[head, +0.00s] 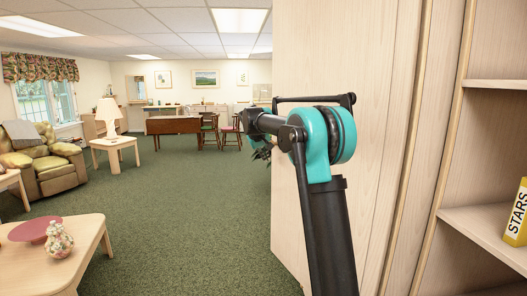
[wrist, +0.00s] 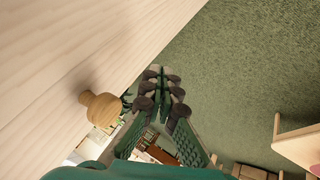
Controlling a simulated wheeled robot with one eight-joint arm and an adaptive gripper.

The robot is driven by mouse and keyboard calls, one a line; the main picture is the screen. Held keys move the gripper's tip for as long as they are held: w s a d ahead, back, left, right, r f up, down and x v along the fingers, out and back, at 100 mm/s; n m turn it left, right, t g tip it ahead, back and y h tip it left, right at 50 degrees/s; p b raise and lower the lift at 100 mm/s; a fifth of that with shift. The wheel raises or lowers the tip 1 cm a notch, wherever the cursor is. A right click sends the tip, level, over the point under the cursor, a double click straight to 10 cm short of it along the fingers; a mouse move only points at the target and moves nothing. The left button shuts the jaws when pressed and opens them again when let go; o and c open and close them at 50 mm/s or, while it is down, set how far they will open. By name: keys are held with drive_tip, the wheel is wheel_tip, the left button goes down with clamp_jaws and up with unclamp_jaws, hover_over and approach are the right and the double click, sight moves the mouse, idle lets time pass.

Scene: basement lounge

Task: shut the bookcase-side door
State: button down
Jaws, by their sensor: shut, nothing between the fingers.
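The bookcase-side door (head: 375,100) is a pale wood panel standing open next to the bookcase (head: 450,215). My arm reaches across in front of it in the head view. My gripper (head: 262,153) is at the door's left edge, partly hidden behind my arm link. In the wrist view the door's pale face (wrist: 70,50) fills the upper left, with a round wooden knob (wrist: 101,108) on it. My gripper (wrist: 163,92) is shut and empty, to the right of the knob and apart from it. I cannot tell whether its fingers touch the door.
A yellow book marked STARS (head: 517,215) stands on a bookcase shelf. A low table (head: 75,255) with a red plate and a patterned vase is at lower left. An armchair (head: 45,165) and a lamp table (head: 117,147) stand behind. Green carpet (head: 185,210) is clear between.

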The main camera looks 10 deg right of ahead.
sight(277, 161)
drive_tip(key=shift+w+d+f, duration=0.1)
drive_tip(key=shift+w+d, duration=0.2)
drive_tip(key=shift+d, duration=0.35)
drive_tip(key=shift+w+d, duration=0.25)
drive_tip(key=shift+d, duration=0.35)
drive_tip(key=shift+w+d+f, duration=0.1)
drive_tip(key=shift+w+d, duration=0.2)
drive_tip(key=shift+d, duration=0.35)
drive_tip(key=shift+w+d, duration=0.15)
drive_tip(key=shift+d, duration=0.15)
drive_tip(key=w+d+m+g+h, duration=0.1)
drive_tip(key=w+d+m, duration=0.1)
drive_tip(key=d, duration=0.9)
drive_tip(key=w+d+m+g+h, duration=0.1)
drive_tip(key=w+d+m, duration=0.1)
drive_tip(key=d, duration=1)
drive_tip(key=shift+w+m, duration=0.4)
drive_tip(key=shift+w, duration=0.05)
drive_tip(key=shift+d+r, duration=0.1)
